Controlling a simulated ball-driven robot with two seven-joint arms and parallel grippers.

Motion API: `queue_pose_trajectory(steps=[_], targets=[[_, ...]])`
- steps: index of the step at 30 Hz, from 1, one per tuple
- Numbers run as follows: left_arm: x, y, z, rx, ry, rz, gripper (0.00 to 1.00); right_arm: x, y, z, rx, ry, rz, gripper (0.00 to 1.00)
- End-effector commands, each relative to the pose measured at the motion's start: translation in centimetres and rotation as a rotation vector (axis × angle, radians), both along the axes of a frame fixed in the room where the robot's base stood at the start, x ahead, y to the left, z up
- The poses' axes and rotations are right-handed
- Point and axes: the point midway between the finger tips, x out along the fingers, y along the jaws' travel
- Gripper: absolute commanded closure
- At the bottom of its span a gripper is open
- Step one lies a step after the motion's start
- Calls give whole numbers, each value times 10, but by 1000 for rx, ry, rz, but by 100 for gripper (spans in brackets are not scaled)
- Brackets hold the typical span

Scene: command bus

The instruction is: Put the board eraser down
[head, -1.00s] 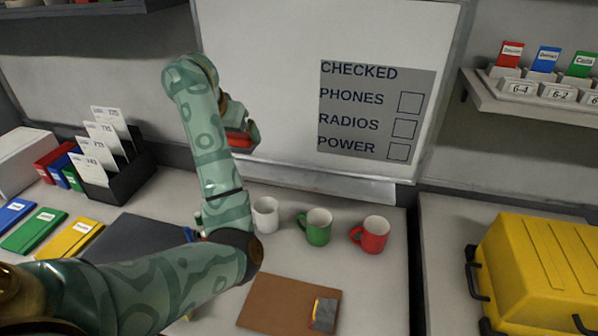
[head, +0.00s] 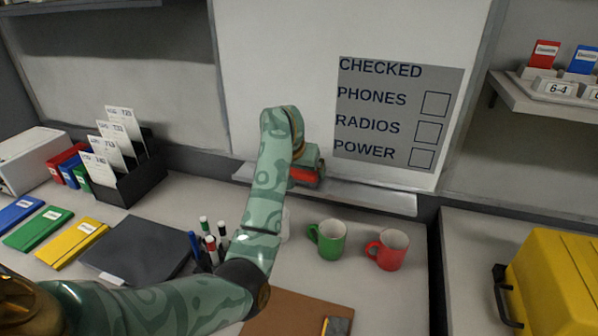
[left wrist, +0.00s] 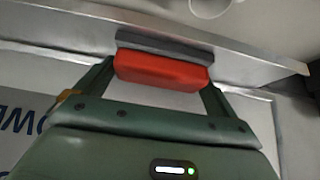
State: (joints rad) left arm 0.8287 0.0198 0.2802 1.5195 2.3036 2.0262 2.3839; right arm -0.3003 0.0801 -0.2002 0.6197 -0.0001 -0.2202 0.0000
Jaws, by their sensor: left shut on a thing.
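The board eraser has a red body and a dark grey pad. My left gripper (head: 308,170) is shut on the eraser (head: 303,174), at the ledge (head: 370,199) below the whiteboard. In the left wrist view the eraser (left wrist: 162,69) lies between the two fingers of the left gripper (left wrist: 160,75), its grey pad over or against the ledge (left wrist: 240,58). I cannot tell whether the pad touches the ledge. My arm hides the ledge's left part. My right gripper is not in view.
A green mug (head: 328,240) and a red mug (head: 387,250) stand on the desk below the ledge. Pens (head: 211,245) stand left of my forearm. A brown clipboard-like board (head: 290,312) lies in front. The ledge right of the eraser is clear.

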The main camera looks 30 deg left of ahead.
Motion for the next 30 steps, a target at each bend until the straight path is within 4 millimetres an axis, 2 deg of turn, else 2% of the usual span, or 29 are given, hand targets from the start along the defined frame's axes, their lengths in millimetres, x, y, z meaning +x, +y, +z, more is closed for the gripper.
queue_pose_trajectory(steps=[5,6,14,17,24,30], targets=[[-1,0,-5,-3,11,1,24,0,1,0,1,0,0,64],[-2,0,-5,-4,11,1,0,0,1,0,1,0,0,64],[-2,0,-1,-2,8,0,0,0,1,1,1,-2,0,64],[-8,-2,10,-3,4,0,0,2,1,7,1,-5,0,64],[-36,-10,60,-3,1,1,0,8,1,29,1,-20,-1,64],[-56,-14,90,-3,3,1,0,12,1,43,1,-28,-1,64]])
